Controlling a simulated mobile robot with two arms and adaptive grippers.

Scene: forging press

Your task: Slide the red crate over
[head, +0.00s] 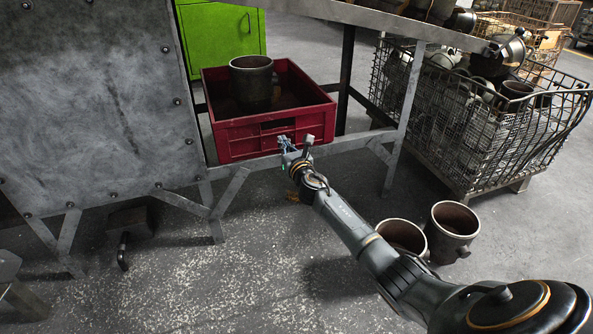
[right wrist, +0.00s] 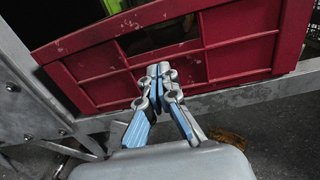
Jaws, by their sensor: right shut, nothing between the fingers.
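The red crate (head: 235,138) sits under the metal table frame in the head view, with a dark metal cup (head: 251,84) standing inside it. Its front wall fills much of the right wrist view (right wrist: 236,55). My right gripper (head: 295,142) is shut and empty, with its fingertips at the crate's front wall. In the right wrist view, the closed fingertips (right wrist: 159,70) overlap the lower middle of that wall. Whether they touch it I cannot tell. My left gripper is not in view.
A metal rail (head: 345,142) of the frame runs low in front of the crate. Two metal cups (head: 450,228) stand on the floor at the right. A wire basket of parts (head: 470,125) is at the back right. The front floor (head: 215,275) is mostly clear.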

